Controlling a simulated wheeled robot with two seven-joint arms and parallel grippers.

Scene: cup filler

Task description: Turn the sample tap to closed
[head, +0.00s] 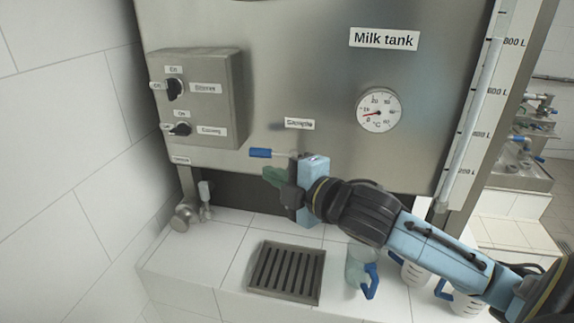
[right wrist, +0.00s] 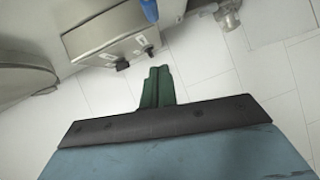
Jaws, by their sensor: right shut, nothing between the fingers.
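The sample tap's blue lever handle (head: 260,153) sticks out level to the left on the tank front, below the Sample label (head: 299,123). Its thin metal stem runs right to the tap body, which is mostly hidden behind my right gripper. My right gripper (head: 272,175) has its green fingers shut and empty, just below the handle; I cannot tell if they touch it. In the right wrist view the shut green fingers (right wrist: 157,86) point up the picture, and the blue handle end (right wrist: 150,10) shows at the top edge. My left gripper is not in view.
A switch box (head: 205,98) with two black knobs is on the tank's left. A dial (head: 378,110) is to the right. Below stand a drain grate (head: 287,272), a clear jug with a blue handle (head: 359,268) and more jugs. An outlet valve (head: 186,215) is lower left.

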